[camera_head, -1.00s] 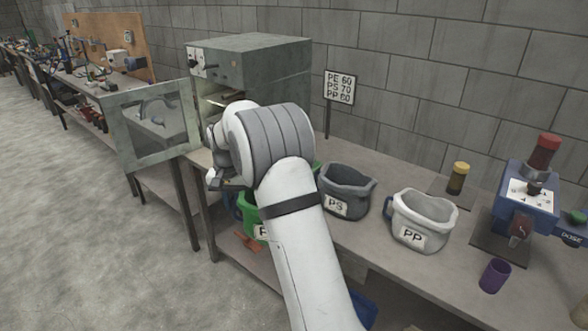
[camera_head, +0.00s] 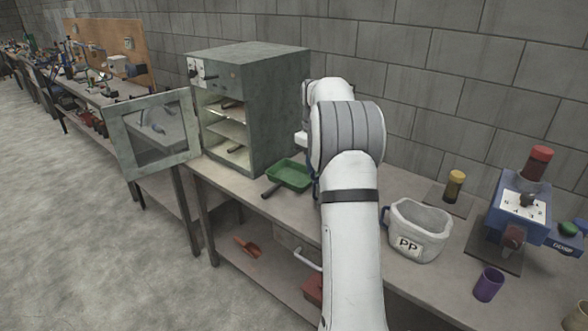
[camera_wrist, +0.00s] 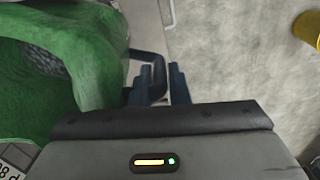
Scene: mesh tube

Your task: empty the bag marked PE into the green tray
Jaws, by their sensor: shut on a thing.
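My gripper (camera_wrist: 165,85) is shut on the dark handle (camera_wrist: 150,64) of a green cloth bag (camera_wrist: 95,70), which fills the left of the wrist view. Only the edge of its label (camera_wrist: 12,160) shows there, too cut off to read in full. In the head view my arm hides the gripper and this bag. The green tray (camera_head: 290,175) lies on the bench just right of the oven, with a dark handle at its front left. My arm stands to the right of it. I see no contents in the tray.
The oven (camera_head: 255,110) stands open, its door (camera_head: 150,133) swung out to the left. The white PP bag (camera_head: 420,230), purple cup (camera_head: 488,284), yellow-capped jar (camera_head: 454,186) and blue machine (camera_head: 520,210) are to the right. A red scoop (camera_head: 247,246) lies on the lower shelf.

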